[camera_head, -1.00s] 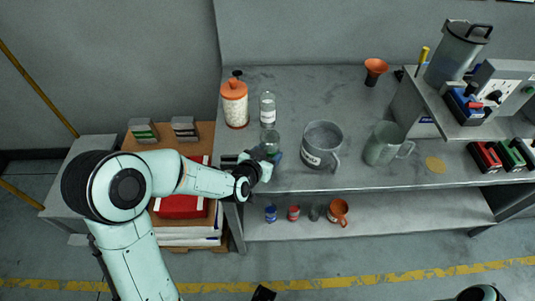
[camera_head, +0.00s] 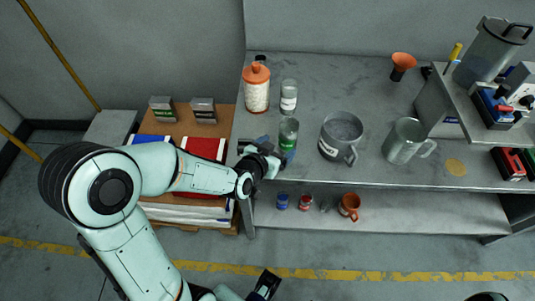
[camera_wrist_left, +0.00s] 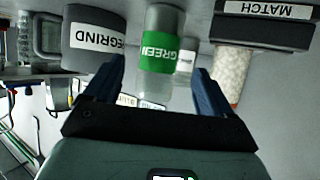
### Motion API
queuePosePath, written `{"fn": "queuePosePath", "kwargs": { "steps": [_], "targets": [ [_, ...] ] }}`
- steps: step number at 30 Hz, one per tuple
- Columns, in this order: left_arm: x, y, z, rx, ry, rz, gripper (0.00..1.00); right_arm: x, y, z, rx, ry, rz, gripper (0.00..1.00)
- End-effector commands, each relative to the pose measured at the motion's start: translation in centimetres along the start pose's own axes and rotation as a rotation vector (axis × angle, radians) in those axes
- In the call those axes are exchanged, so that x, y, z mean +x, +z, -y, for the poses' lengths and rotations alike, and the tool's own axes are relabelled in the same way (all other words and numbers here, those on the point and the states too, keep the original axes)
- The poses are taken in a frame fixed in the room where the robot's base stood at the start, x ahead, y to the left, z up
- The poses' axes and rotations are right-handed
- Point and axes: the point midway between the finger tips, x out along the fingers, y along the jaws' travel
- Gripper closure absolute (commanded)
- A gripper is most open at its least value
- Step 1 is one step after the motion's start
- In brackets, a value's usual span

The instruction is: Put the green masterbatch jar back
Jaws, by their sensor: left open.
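The green masterbatch jar (camera_head: 288,136) is a small clear jar with a green band, upright on the grey bench top near its front edge. In the left wrist view the jar (camera_wrist_left: 160,45) shows a green label reading "GREEN". My left gripper (camera_head: 276,153) is open at the bench's front edge, close in front of the jar. In the wrist view its blue fingers (camera_wrist_left: 159,80) are spread on either side of the jar, with gaps; I cannot tell how deep the jar is between them. A dark gripper, seemingly my right one (camera_head: 265,284), shows partly at the bottom; its jaws are unclear.
A clear bottle (camera_head: 289,97) and an orange-lidded pellet jar (camera_head: 257,92) stand behind. A grey regrind mug (camera_head: 340,137) and a metal jug (camera_head: 405,142) stand to the right. Small pots and an orange cup (camera_head: 349,206) sit on the lower shelf. Bench between jug and funnel (camera_head: 402,66) is clear.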

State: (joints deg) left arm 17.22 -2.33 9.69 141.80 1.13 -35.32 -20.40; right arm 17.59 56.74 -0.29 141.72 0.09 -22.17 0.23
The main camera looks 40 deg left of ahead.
Motion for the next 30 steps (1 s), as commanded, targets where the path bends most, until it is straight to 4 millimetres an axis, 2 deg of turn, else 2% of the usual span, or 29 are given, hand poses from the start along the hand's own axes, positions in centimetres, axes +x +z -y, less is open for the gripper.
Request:
{"fn": "queuePosePath", "kwargs": {
  "steps": [1, 5, 12, 19, 30],
  "targets": [
    [-1.1, -0.1, 0.0, 0.002, -0.001, -0.004, 0.16, 0.1, 0.0, 0.0, 0.0, 0.0, -0.001, 0.57],
    [-3.4, 0.0, 0.0, 0.002, -0.001, -0.005, 0.16, 0.5, -0.2, -0.1, 0.0, -0.001, -0.006, 0.57],
    [-5.0, 0.2, 0.1, 0.002, -0.002, -0.005, 0.16, 2.9, -1.8, -0.5, -0.003, -0.009, -0.047, 0.57],
    [-6.1, 0.1, 0.0, 0.0, 0.0, -0.002, 0.16, 3.8, -2.5, -0.5, -0.006, -0.015, -0.067, 0.57],
    [-6.3, 0.0, 0.0, 0.0, 0.001, 0.001, 0.16, 3.7, -2.6, -0.5, -0.007, -0.016, -0.071, 0.57]
  ]
}}
